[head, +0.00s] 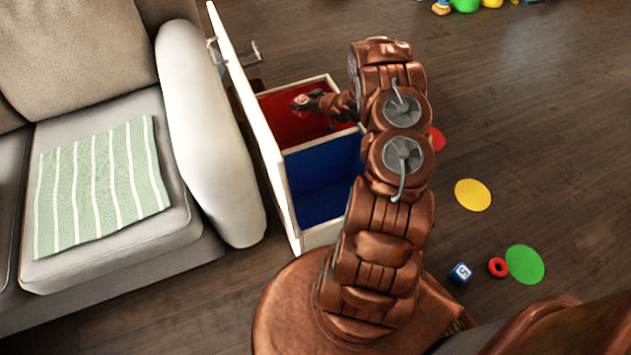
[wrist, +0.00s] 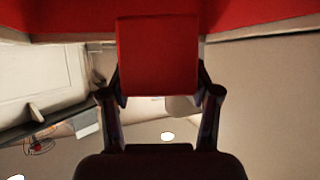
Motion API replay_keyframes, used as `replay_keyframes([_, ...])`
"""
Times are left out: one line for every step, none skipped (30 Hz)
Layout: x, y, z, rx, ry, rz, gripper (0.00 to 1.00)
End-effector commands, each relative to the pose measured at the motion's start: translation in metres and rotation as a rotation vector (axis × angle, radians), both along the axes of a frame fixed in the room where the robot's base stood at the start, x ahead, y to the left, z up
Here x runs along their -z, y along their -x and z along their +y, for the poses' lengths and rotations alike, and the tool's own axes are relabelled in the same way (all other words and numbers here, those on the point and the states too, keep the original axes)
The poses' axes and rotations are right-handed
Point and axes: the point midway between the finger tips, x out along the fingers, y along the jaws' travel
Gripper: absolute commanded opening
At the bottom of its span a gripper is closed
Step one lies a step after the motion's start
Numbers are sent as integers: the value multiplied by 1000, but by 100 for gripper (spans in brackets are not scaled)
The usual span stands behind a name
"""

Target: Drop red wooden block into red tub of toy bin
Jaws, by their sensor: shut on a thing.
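The red wooden block (wrist: 158,55) is held between the two fingers of my gripper (wrist: 160,92) in the wrist view. In the head view my gripper (head: 304,101) reaches into the opening of the red tub (head: 285,127) of the toy bin, with the block (head: 300,100) at its tip. The block's exact height over the tub floor cannot be told. Red tub lining (wrist: 255,14) fills the top of the wrist view. The toy bin's pale wooden wall (head: 262,135) stands at its left. My arm hides part of the bin's right side.
The blue tub (head: 325,180) adjoins the red one on the near side. A sofa (head: 205,130) stands left of the bin. Red, yellow (head: 472,194) and green (head: 524,264) discs, a blue letter block (head: 460,273) and a red ring (head: 498,267) lie on the floor at right.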

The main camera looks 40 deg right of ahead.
Motion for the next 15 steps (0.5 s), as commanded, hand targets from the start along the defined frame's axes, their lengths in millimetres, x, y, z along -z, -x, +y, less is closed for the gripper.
replay_keyframes([9, 0, 0, 0, -1, 0, 25])
replay_keyframes([12, 0, 0, 0, -1, 0, 25])
replay_keyframes([15, 1, -1, 1, 0, 0, 25])
replay_keyframes([17, 1, -1, 1, 0, 0, 25])
replay_keyframes([19, 1, -1, 1, 0, 0, 25])
replay_keyframes([20, 0, -1, 1, 0, 0, 25])
replay_keyframes([21, 0, -1, 1, 0, -1, 25])
replay_keyframes([21, 0, -1, 1, 0, -1, 25])
replay_keyframes([21, 0, -1, 1, 0, -1, 25])
replay_keyframes([21, 0, -1, 1, 2, -1, 25])
replay_keyframes([21, 0, -1, 1, 2, -1, 25])
replay_keyframes([21, 0, -1, 1, 2, -1, 25])
replay_keyframes([21, 0, -1, 1, 2, -1, 25])
replay_keyframes([21, 0, -1, 1, 2, -1, 25])
replay_keyframes([20, 0, -1, 1, 2, -1, 25])
